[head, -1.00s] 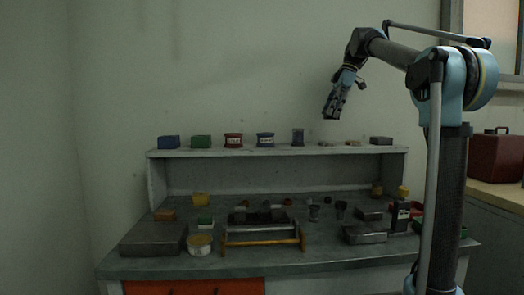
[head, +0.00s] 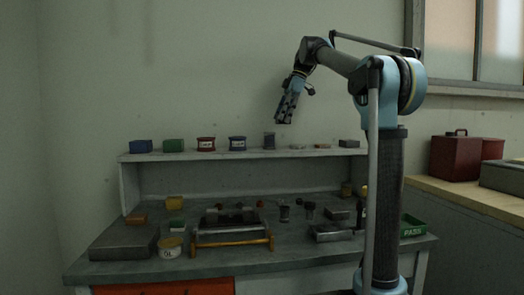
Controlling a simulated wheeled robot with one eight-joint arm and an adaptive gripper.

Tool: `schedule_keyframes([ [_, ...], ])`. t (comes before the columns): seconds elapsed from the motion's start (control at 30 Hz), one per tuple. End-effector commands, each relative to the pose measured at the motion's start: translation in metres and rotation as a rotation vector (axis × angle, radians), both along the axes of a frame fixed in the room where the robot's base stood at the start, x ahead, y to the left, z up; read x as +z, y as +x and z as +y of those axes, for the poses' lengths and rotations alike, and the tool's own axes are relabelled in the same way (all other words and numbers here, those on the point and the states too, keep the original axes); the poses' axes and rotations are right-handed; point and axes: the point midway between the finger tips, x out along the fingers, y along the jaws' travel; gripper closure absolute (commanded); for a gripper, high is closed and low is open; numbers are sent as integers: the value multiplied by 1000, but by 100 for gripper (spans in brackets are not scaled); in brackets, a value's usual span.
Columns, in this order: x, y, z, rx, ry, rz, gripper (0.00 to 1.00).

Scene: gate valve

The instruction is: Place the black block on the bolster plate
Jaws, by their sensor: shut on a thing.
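My gripper (head: 284,119) points down in the air above the bench's back shelf, in front of the wall. It is shut on a small dark thing at its fingertips, which I take to be the black block; its outline blends with the dark fingers. A thick flat grey plate (head: 124,243) lies at the left front of the bench, and it looks like the bolster plate. Its top looks bare. My gripper is well above it and to its right.
The shelf (head: 245,154) carries several boxes and tins. A white tub (head: 171,247) stands right of the plate, then a rack with a yellow bar (head: 232,246). A green tray (head: 412,226) is at the bench's right end. A red can (head: 455,157) stands on the side counter.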

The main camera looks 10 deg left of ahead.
Motion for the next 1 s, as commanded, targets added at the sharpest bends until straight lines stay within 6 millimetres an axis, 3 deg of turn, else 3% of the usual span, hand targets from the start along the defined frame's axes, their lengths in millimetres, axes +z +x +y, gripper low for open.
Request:
schedule_keyframes([
  [0.33,-45,0,-1,-1,0,-1,100],
  [0.63,-62,0,-1,-1,0,0,100],
  [1.0,-97,0,-1,-1,0,-1,100],
])
